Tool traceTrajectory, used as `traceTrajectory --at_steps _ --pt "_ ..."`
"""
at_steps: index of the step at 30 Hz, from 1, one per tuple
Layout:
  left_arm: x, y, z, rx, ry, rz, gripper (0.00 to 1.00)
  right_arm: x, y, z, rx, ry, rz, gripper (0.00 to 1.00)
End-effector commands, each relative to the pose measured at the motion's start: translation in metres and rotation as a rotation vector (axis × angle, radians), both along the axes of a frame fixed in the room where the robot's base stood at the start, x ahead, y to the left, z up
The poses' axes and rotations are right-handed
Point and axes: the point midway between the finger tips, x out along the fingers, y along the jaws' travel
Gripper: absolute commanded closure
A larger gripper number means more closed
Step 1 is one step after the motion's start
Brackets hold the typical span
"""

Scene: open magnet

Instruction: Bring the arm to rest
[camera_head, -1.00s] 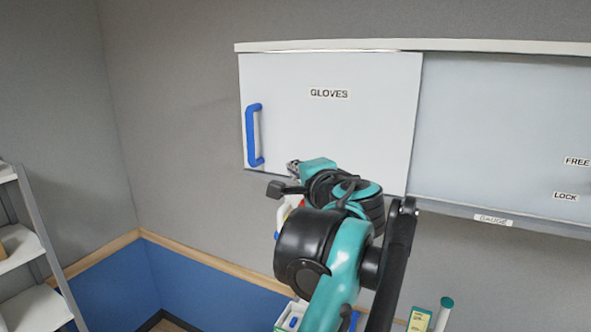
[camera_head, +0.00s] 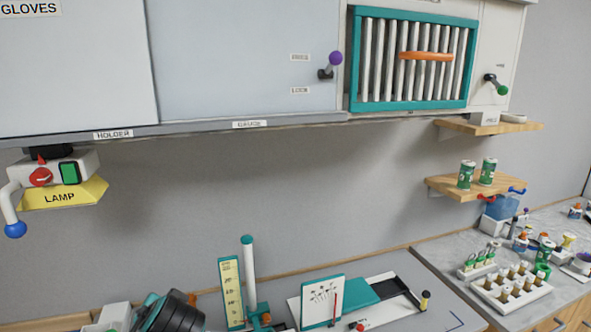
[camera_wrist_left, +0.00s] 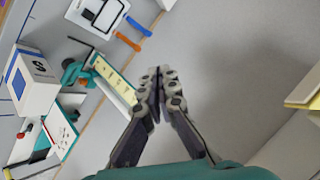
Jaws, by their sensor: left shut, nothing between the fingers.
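My left gripper (camera_wrist_left: 160,88) shows in the left wrist view with its fingertips together and nothing between them. It is in front of a plain grey surface, apart from the objects beside it. In the head view only a black and teal part of my arm shows at the bottom left edge; the gripper itself is not visible there. My right gripper is in neither view.
A wall cabinet (camera_head: 240,60) spans the top, with the yellow LAMP unit (camera_head: 62,193) hanging at left. Below stand a gauge card (camera_head: 231,292), a white post (camera_head: 249,275) and a picture board (camera_head: 322,302). A vial rack (camera_head: 510,290) is at right. Wall between is clear.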

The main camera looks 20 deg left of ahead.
Motion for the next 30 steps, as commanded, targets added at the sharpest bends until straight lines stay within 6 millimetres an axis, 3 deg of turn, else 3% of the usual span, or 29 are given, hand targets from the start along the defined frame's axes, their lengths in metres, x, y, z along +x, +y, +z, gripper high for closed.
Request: traceTrajectory --at_steps 1,6,9,13,15,18,30 --pt "0.003 -0.02 -0.05 -0.059 -0.01 -0.027 1.0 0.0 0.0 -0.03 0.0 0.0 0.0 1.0" --pt "0.007 -0.09 -0.168 -0.282 -0.037 -0.109 1.0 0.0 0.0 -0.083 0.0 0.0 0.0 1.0" --pt "0.004 -0.132 -0.23 -0.413 -0.042 -0.156 1.0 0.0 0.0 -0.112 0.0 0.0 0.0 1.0" --pt "-0.004 -0.177 -0.29 -0.551 -0.041 -0.205 1.0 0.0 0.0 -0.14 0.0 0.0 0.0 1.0" --pt "-0.008 -0.195 -0.31 -0.605 -0.038 -0.223 1.0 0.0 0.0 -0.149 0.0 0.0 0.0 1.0" --pt "-0.012 -0.209 -0.325 -0.652 -0.035 -0.238 1.0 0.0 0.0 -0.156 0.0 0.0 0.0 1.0" --pt "-0.013 -0.214 -0.329 -0.667 -0.033 -0.242 1.0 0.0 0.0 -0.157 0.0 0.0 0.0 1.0"
